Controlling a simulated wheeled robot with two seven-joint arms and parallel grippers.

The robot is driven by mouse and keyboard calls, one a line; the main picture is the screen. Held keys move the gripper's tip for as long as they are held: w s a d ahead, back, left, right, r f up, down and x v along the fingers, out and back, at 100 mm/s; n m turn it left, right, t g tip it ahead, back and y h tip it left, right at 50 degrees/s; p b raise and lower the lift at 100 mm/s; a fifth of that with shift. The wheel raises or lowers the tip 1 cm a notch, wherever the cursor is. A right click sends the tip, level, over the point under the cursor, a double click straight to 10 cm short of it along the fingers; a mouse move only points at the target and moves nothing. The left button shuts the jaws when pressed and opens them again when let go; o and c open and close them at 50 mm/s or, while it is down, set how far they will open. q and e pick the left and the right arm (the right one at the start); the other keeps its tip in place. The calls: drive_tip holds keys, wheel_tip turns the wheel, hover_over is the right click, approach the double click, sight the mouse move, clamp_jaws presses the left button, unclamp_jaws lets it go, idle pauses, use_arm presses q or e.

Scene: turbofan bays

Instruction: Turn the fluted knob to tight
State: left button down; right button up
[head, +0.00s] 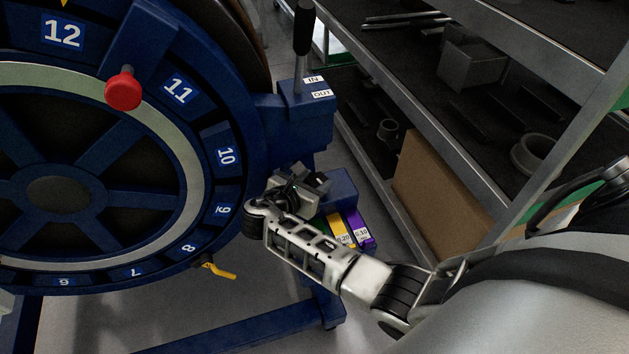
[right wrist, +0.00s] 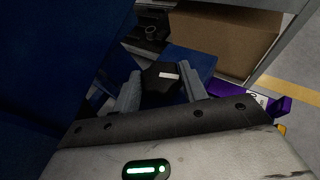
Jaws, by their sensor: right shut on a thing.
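The fluted knob (right wrist: 158,79) is black with a white mark on its face, and it shows in the right wrist view against a blue block (right wrist: 192,62). My right gripper (right wrist: 160,84) has one finger on each side of the knob and is shut on it. In the head view my right gripper (head: 318,183) is at the blue block to the right of the large numbered wheel, and the knob is mostly hidden there by the gripper. Any tight marking near the knob is not readable. My left gripper is not in view.
The blue numbered wheel (head: 222,157) with a red knob (head: 123,91) fills the left. A lever box (head: 308,108) labelled IN and OUT stands above my gripper. Yellow and purple tagged pieces (head: 360,232) lie just below it. Shelving with a cardboard box (head: 437,190) stands right.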

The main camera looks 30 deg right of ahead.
drive_tip(key=shift+m+g, duration=0.6)
drive_tip(key=o, duration=1)
drive_tip(key=shift+c, duration=0.2)
drive_tip(key=v, duration=0.7)
drive_tip(key=shift+a, duration=0.25)
drive_tip(key=shift+f, duration=0.1)
